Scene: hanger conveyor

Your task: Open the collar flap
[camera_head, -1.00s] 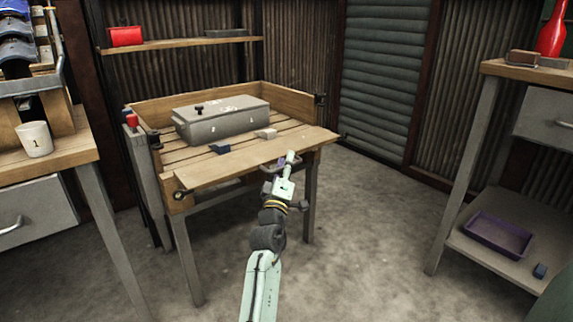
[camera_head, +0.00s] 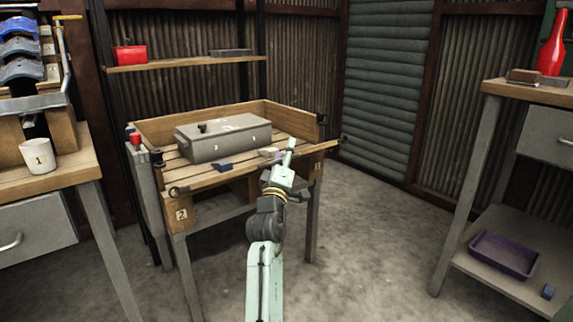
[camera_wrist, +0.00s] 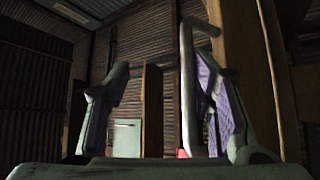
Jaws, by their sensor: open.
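The wooden collar (camera_head: 215,116) stands around the slatted table top, with its back and side boards upright. Its front side is open. The flap appears to hang down below the front edge, near the wood marked 2 (camera_head: 181,214) and 1 (camera_head: 318,166); shadow and my arm hide much of it. My gripper (camera_head: 281,162) is at the front edge, right of the middle. In the wrist view its purple-padded fingers (camera_wrist: 163,100) are apart. A grey bent rod (camera_wrist: 187,75) shows between them, beside the right finger; I cannot tell what it is fixed to.
A grey lidded box (camera_head: 222,138) sits inside the collar, with small blue (camera_head: 222,167) and pale (camera_head: 268,152) pieces before it. A bench with a mug (camera_head: 38,156) stands left. A shelved bench (camera_head: 528,98) stands right. Floor between is clear.

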